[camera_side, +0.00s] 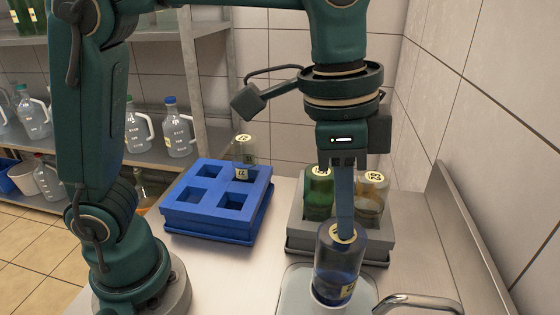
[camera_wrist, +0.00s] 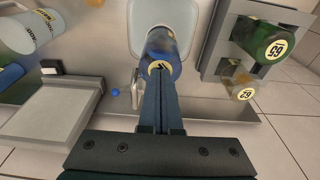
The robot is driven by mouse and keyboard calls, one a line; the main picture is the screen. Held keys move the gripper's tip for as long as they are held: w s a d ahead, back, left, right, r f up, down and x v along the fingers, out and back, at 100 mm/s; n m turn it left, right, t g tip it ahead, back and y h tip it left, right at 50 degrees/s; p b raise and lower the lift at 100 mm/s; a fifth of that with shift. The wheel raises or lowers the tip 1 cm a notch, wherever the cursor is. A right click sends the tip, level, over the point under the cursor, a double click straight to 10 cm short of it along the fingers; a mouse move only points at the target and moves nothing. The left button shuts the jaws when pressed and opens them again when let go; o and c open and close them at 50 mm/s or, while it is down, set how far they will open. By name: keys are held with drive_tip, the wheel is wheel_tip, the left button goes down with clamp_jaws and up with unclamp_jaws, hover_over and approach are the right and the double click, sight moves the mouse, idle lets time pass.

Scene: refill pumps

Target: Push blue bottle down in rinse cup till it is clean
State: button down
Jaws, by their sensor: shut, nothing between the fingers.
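The blue bottle (camera_side: 338,262) stands upside down at the rinse cup (camera_side: 297,290), with its labelled base facing up. In the wrist view the blue bottle (camera_wrist: 164,52) is over the pale basin (camera_wrist: 188,20). My gripper (camera_side: 345,234) is shut and points down, its fingertips at the top of the bottle's base. It also shows in the wrist view (camera_wrist: 160,76). The fingers are not around the bottle. The bottle's neck and mouth are hidden inside the cup area.
A grey crate (camera_side: 297,232) behind holds a green bottle (camera_side: 318,192) and an amber-tinted bottle (camera_side: 371,196). A blue crate (camera_side: 210,228) at left holds a clear bottle (camera_side: 243,156) and has several empty slots. A metal faucet (camera_side: 420,303) stands right of the cup.

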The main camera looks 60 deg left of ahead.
drive_tip(key=shift+r, duration=1.7)
drive_tip(key=shift+f, duration=0.1)
drive_tip(key=shift+f, duration=2.4)
drive_tip(key=shift+r, duration=2.55)
